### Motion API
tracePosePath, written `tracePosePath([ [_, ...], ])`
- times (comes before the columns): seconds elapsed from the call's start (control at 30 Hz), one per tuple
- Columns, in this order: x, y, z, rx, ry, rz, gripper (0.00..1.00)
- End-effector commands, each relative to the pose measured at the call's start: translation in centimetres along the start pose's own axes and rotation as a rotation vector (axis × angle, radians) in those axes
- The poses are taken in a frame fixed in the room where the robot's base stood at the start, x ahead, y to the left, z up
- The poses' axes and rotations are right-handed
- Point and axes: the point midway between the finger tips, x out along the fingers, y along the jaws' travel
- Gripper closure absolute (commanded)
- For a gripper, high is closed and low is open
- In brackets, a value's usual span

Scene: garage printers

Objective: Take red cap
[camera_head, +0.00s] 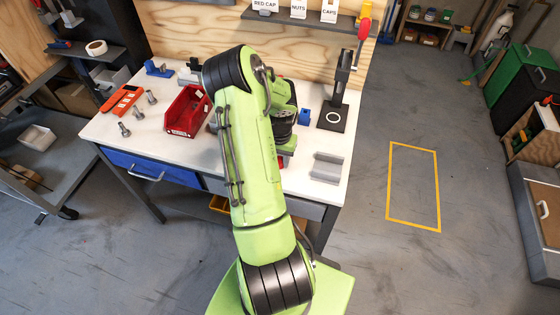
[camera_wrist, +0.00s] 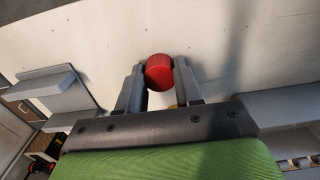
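The red cap (camera_wrist: 159,72) is a small round red piece between the two fingertips of my gripper (camera_wrist: 160,80) in the wrist view. The fingers touch it on both sides, with no gap showing. The white tabletop (camera_wrist: 240,50) lies beyond it; I cannot tell how far the cap is above it. In the head view my arm hides most of the gripper. A bit of red (camera_head: 283,161) shows low beside the arm there, too small to make out. A "RED CAP" label (camera_head: 265,4) stands on the back shelf.
Open floor lies to the right, with a yellow outline (camera_head: 438,190).

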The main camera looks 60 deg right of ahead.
Motion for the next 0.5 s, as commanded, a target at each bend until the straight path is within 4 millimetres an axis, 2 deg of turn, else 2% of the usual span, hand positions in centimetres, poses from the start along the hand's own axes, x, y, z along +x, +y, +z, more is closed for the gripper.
tracePosePath([
  [0.03, 0.00, 0.00, 0.00, 0.000, 0.000, 0.000, 0.85],
  [0.1, 0.00, 0.00, 0.01, 0.000, 0.000, 0.000, 0.96],
  [0.13, 0.00, 0.00, 0.01, 0.000, 0.000, 0.000, 0.97],
  [0.37, -0.07, -0.01, 0.01, 0.000, 0.000, 0.000, 0.98],
  [0.5, -0.75, 0.00, -0.01, 0.000, 0.001, 0.000, 0.98],
])
